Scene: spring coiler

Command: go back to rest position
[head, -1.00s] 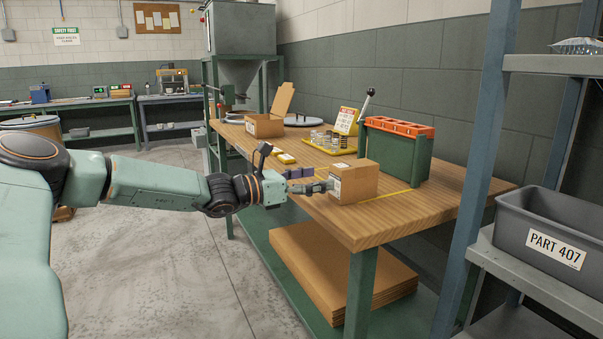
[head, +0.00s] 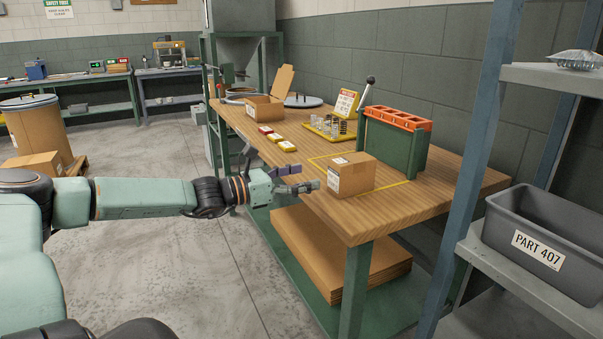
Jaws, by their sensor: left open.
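My left gripper (head: 300,179) is open and empty at the left edge of the wooden workbench. Its fingers point right, toward a small closed cardboard box (head: 352,176) with a white label. A gap shows between the fingertips and the box. The box stands upright on the bench, inside or against a yellow outline. My left arm (head: 140,198) reaches in from the left, nearly level. My right gripper is not in view.
The workbench (head: 460,178) carries a green-orange coiler unit (head: 395,137), a tray of springs (head: 325,128), and an open carton (head: 264,110). Flat cardboard (head: 340,262) lies on its lower shelf. A shelf with a grey bin (head: 500,215) stands right.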

